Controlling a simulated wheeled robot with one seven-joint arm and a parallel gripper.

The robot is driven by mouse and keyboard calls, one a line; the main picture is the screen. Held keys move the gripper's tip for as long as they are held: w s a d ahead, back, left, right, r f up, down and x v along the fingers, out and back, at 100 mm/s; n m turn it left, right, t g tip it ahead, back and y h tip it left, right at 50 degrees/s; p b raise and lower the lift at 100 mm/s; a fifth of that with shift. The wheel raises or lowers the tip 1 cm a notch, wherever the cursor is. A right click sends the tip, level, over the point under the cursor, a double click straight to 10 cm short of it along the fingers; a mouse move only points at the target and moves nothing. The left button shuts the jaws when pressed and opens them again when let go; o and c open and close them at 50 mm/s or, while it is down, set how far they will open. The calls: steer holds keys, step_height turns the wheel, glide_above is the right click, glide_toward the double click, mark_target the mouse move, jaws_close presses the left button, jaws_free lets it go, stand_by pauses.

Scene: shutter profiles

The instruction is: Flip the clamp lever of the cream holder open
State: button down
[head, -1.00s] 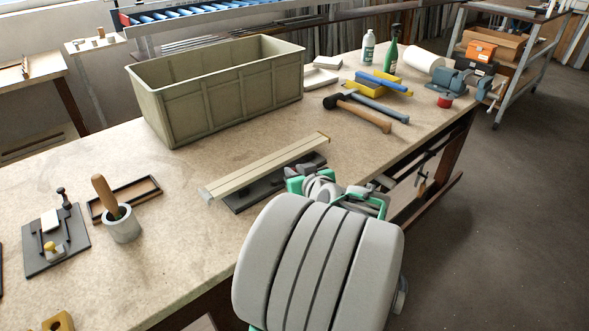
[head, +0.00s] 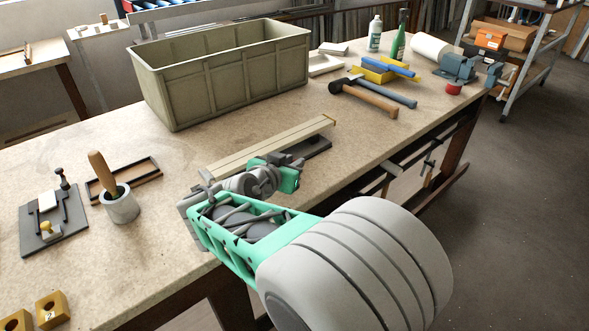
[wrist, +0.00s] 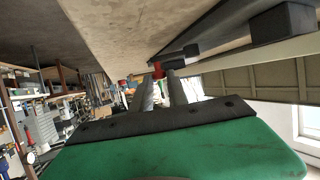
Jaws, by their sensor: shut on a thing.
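A long cream profile (head: 262,147) lies along a dark base (head: 317,145) near the table's front edge; I take this as the cream holder. My gripper (head: 298,162), on a green hand, is low at the front side of this base and points to the right along it. In the wrist view its two grey fingers (wrist: 163,90) are close together beside the dark base (wrist: 205,28), with the cream profile (wrist: 255,55) next to it.
A large olive bin (head: 225,75) stands behind the profile. A hammer (head: 365,97), a vise (head: 456,68) and bottles are to the right. A grey pot (head: 120,205) and a dark plate with a clamp (head: 55,225) are at left.

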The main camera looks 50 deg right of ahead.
steer(key=shift+a+f+m+g+b, duration=0.25)
steer(key=shift+m+g+b, duration=0.15)
steer(key=shift+g, duration=0.2)
steer(key=c, duration=1.3)
jaws_free()
steer(key=shift+r, duration=0.15)
steer(key=shift+c, duration=0.2)
steer(key=v, duration=0.7)
steer(key=shift+s+a, duration=0.15)
steer(key=shift+a, duration=0.2)
